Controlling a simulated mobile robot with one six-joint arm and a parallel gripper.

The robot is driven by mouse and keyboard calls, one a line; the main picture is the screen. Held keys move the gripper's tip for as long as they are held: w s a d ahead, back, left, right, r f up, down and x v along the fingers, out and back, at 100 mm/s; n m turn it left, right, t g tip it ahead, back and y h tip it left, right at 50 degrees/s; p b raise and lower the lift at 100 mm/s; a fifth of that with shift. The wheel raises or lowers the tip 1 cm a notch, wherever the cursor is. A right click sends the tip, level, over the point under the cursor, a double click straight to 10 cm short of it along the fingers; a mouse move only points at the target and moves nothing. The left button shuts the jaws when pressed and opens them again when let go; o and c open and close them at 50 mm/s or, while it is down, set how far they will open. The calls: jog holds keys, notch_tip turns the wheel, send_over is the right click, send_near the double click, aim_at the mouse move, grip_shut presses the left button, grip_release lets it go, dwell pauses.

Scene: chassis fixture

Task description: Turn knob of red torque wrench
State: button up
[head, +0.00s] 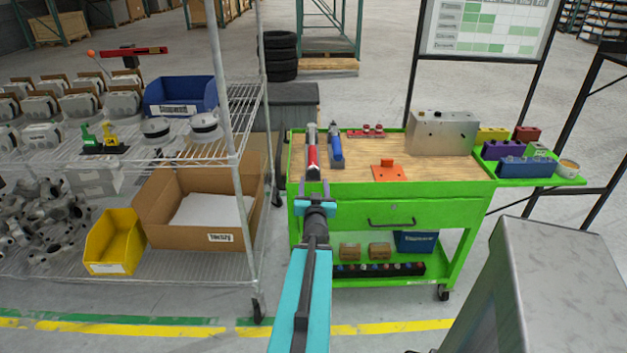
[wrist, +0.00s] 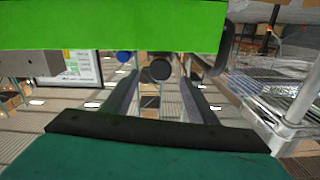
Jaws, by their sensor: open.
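The red torque wrench (head: 312,157) lies on the wooden top of the green cart, its near end pointing at the cart's front edge. A dark round knob (wrist: 160,69) shows in the wrist view and looks like that near end. My gripper (head: 314,188) is just in front of the cart's edge, in line with the red wrench. In the wrist view my gripper (wrist: 160,82) is open, with the knob seen between its fingers. Whether the fingers reach around the knob or stop short of it, I cannot tell.
A blue wrench (head: 336,150) lies close to the right of the red one; its blue round end (wrist: 124,57) shows in the wrist view. The green cart (head: 350,207) has an edge close to my gripper. A wire shelf (head: 200,281) stands left. An orange block (head: 389,172) lies right.

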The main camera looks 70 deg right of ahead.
aim_at(314, 174)
jog(key=shift+d+f+b, duration=0.15)
jog(key=shift+d+b, duration=0.1)
jog(key=shift+b, duration=0.8)
jog(key=b+x, duration=0.3)
jog(key=shift+b, duration=0.35)
jog(key=shift+w+d, duration=0.15)
jog(key=shift+d, duration=0.15)
jog(key=shift+x, duration=0.95)
jog(key=c, duration=0.9)
jog(key=shift+a, duration=0.3)
jog(key=shift+c, duration=0.8)
jog(key=shift+d, duration=0.3)
